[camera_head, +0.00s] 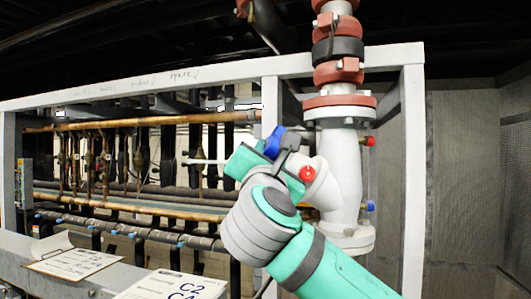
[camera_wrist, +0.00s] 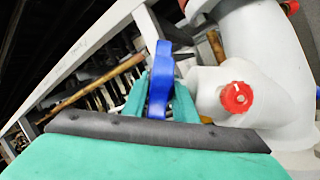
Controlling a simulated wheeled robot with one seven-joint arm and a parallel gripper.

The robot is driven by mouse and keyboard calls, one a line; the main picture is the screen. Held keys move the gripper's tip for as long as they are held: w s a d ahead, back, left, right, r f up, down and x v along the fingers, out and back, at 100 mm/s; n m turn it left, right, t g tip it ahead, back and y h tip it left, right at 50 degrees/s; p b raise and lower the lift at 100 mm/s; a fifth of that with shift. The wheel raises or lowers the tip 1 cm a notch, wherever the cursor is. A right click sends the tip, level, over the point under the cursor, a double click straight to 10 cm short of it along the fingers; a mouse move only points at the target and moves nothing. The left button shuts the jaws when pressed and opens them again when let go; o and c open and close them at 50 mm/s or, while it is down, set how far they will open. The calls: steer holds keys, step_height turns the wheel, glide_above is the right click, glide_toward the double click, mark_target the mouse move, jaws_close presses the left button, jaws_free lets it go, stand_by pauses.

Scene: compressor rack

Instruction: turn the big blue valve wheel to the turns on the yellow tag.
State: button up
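The blue valve wheel (camera_head: 273,141) shows in the head view as a small blue piece, mostly hidden behind my gripper. In the wrist view the blue wheel (camera_wrist: 160,82) is seen nearly edge-on, upright between my two teal fingers. My gripper (camera_wrist: 161,92) has one finger on each side of it, and both fingertips appear to touch it. My gripper also shows in the head view (camera_head: 262,150), in front of the white valve body (camera_head: 342,165). I cannot make out a yellow tag in either view.
A red knob (camera_head: 307,173) sits close beside my wrist; it also shows in the wrist view (camera_wrist: 236,97). A white frame post (camera_head: 413,180) stands at the right. Copper pipes (camera_head: 150,121) run behind at the left. A clipboard (camera_head: 75,262) and a white sign (camera_head: 172,287) lie lower left.

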steer(key=shift+w+r, duration=0.1)
steer(key=shift+w, duration=0.2)
steer(key=shift+a, duration=0.1)
jaws_close()
steer(key=shift+g+y, duration=0.3)
steer(key=shift+y, duration=0.1)
